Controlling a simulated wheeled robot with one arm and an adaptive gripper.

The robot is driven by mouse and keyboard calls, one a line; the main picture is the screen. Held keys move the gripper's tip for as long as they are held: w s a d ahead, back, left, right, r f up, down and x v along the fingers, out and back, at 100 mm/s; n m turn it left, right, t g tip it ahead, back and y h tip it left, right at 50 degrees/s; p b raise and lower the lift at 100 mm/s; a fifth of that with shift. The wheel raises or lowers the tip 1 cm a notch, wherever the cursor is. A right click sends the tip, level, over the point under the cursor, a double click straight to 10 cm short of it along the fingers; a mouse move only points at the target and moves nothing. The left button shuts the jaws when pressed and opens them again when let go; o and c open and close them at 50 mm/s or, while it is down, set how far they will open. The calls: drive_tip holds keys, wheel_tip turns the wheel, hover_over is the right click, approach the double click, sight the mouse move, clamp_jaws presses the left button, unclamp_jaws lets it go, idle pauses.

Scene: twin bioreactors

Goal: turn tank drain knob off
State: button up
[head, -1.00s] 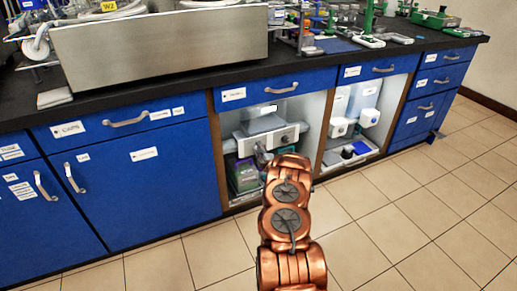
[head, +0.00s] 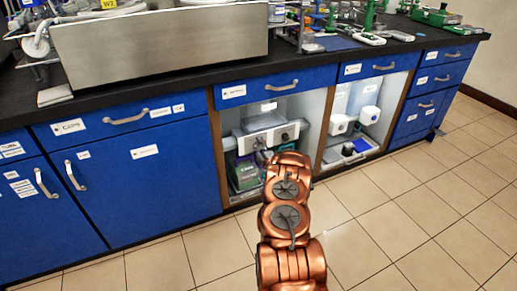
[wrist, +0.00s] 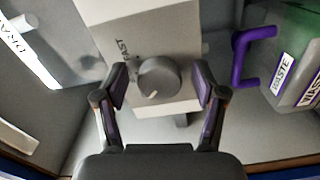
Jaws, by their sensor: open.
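A round grey knob (wrist: 159,80) with a pale pointer mark sits on the face of a white box (wrist: 150,25) in the wrist view. Lettering ending in "AST" is printed beside the knob. My gripper (wrist: 160,86) is open, with one finger on each side of the knob and a visible gap to it on both sides. I cannot tell how deep the fingertips reach. In the head view the white box (head: 284,134) is in the open cupboard under the bench; my arm hides part of it and most of the gripper.
A container labelled WASTE (wrist: 300,50) with a purple handle (wrist: 243,58) is right of the box in the wrist view. A grey surface with a label starting "DRA" (wrist: 20,37) is at the left. The cupboard's wooden upright (head: 319,120) stands right of my arm. The tiled floor is clear.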

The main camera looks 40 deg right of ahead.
drive_tip(key=v, duration=1.2)
drive_tip(key=shift+w, duration=0.1)
idle(0.6)
